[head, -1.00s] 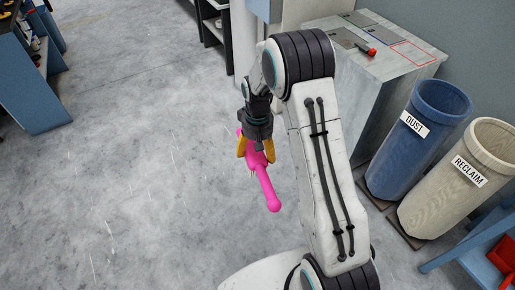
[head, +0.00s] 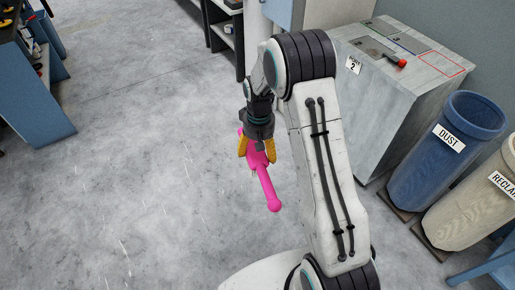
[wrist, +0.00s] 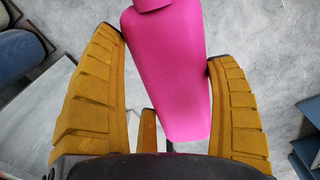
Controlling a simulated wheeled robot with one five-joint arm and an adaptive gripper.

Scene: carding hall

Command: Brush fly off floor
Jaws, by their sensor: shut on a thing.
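My gripper (head: 256,150) is shut on a bright pink tool (head: 262,180) with a wide body and a narrower handle ending in a knob, held tilted above the floor. I cannot see bristles on it. In the wrist view the pink tool (wrist: 170,75) lies between the yellow fingers. Thin white streaks, perhaps fly (head: 125,248), lie scattered on the grey concrete floor (head: 110,170), left of my gripper.
A grey bench (head: 385,110) at the right bears a red-and-black tool (head: 397,61) and coloured outlines. A blue DUST bin (head: 435,165) and a pale RECLAIM bin (head: 475,210) stand beside it. A blue cabinet (head: 40,105) stands at left. The floor between is open.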

